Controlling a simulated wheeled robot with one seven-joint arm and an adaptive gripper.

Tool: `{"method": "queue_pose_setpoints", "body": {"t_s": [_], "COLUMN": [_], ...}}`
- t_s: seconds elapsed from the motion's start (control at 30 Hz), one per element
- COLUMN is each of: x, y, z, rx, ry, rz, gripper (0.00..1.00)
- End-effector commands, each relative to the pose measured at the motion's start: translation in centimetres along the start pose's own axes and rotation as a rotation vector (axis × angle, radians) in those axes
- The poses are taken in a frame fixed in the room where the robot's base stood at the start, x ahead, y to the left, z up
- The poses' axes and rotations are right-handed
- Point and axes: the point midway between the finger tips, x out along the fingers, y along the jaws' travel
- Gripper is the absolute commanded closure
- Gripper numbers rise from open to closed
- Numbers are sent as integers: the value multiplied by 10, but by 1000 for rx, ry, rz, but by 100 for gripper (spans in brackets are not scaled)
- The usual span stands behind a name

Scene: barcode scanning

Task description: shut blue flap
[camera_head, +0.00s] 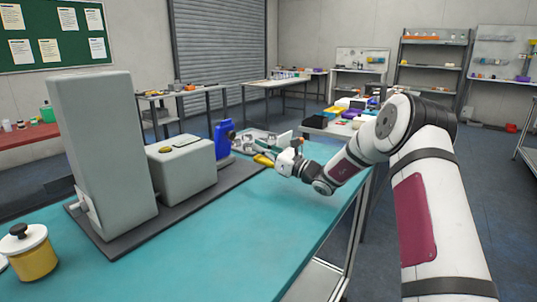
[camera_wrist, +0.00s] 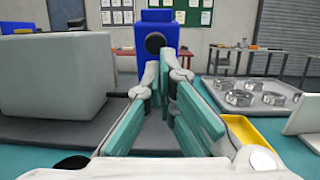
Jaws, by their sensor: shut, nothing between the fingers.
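The blue flap (camera_wrist: 157,28) stands upright straight ahead in the wrist view, with a round black spot on its face. In the head view the blue part (camera_head: 223,138) stands at the far end of the grey machine. My gripper (camera_wrist: 167,58) is shut and empty, its teal-padded fingers pointing at the flap just below and right of the black spot. I cannot tell whether the fingertips touch it. The fingers hide part of the flap's lower face. How far the flap is open is not clear.
A grey box unit (camera_head: 183,168) and a tall grey block (camera_head: 103,155) stand on a dark base left of my gripper. A metal tray (camera_wrist: 255,97) with round parts and a yellow tray (camera_wrist: 246,133) lie right. The turquoise tabletop (camera_head: 245,235) is clear in front.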

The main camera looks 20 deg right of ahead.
Motion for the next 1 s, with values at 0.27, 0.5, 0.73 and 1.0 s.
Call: {"method": "queue_pose_setpoints", "body": {"t_s": [0.27, 0.5, 0.73, 1.0], "x": [52, 75, 78, 78], "y": [1, 0, 0, 0], "z": [-1, -1, 0, 1], "rx": [-2, -2, -1, -1], "ry": [-1, 1, 1, 5], "rz": [3, 1, 0, 0], "gripper": [100, 100, 100, 100]}}
